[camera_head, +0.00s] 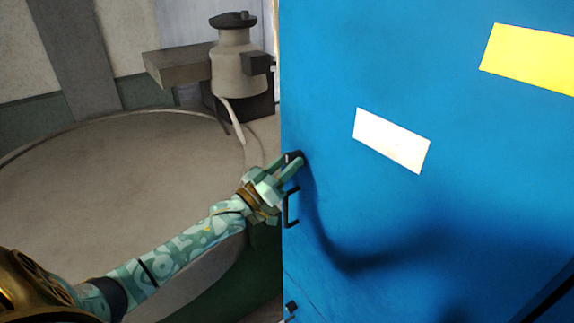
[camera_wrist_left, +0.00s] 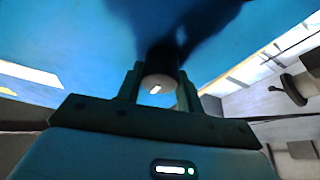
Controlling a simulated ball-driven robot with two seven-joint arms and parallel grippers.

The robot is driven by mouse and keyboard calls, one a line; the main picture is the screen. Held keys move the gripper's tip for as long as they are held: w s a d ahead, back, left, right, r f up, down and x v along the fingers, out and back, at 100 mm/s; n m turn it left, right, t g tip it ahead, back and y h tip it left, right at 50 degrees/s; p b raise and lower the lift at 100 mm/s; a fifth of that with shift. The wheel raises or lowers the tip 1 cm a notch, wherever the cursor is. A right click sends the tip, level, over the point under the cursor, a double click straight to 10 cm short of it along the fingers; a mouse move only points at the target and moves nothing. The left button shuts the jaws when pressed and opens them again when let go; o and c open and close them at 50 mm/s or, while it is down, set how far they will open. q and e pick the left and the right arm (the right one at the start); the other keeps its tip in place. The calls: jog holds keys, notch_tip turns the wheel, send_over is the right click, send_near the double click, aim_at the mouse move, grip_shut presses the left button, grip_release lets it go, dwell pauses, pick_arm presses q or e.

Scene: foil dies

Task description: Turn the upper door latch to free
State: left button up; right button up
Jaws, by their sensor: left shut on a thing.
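The blue door (camera_head: 400,220) fills the right half of the head view. The upper door latch (camera_head: 293,156) is a small dark knob near the door's left edge. My left gripper (camera_head: 289,166) is shut on it, and its fingers hide part of it. In the left wrist view the latch (camera_wrist_left: 160,82) is a round dark knob with a short white mark on its face, between the two fingers of my left gripper (camera_wrist_left: 158,88). A second dark latch (camera_head: 291,307) sits lower on the same edge. My right gripper is not in view.
A black bar handle (camera_head: 290,207) is on the door just below my left gripper. White (camera_head: 392,140) and yellow (camera_head: 530,58) labels are on the door. A large round grey surface (camera_head: 110,190) and a grey canister-like device (camera_head: 237,65) stand to the left.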

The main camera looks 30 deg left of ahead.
pick_arm(q)
jog(key=m+h+b, duration=0.1)
jog(key=m+b, duration=0.1)
jog(key=m, duration=0.1)
jog(key=m+g+h+b, duration=0.1)
jog(key=m+h, duration=0.1)
jog(key=m, duration=0.2)
jog(key=shift+f+h+b, duration=0.15)
jog(key=shift+h+b, duration=0.15)
jog(key=shift+b, duration=0.05)
jog(key=m+g+h+b, duration=0.1)
jog(key=m, duration=0.1)
jog(key=m+g+h+b, duration=0.1)
jog(key=m, duration=0.2)
jog(key=shift+a, duration=0.15)
jog(key=m+g+b, duration=0.1)
jog(key=m, duration=0.2)
jog(key=shift+m+g+h+b, duration=0.3)
jog(key=shift+m+h+b, duration=0.05)
jog(key=shift+m+h, duration=0.05)
jog(key=m+g, duration=0.1)
jog(key=m, duration=0.1)
jog(key=m+b, duration=0.1)
jog(key=m, duration=0.1)
jog(key=shift+r+g+h, duration=0.2)
jog(key=shift+g+h, duration=0.1)
jog(key=shift+g, duration=0.1)
jog(key=shift+r+m+g, duration=0.1)
jog(key=shift+m+g, duration=0.5)
jog(key=shift+m, duration=1.1)
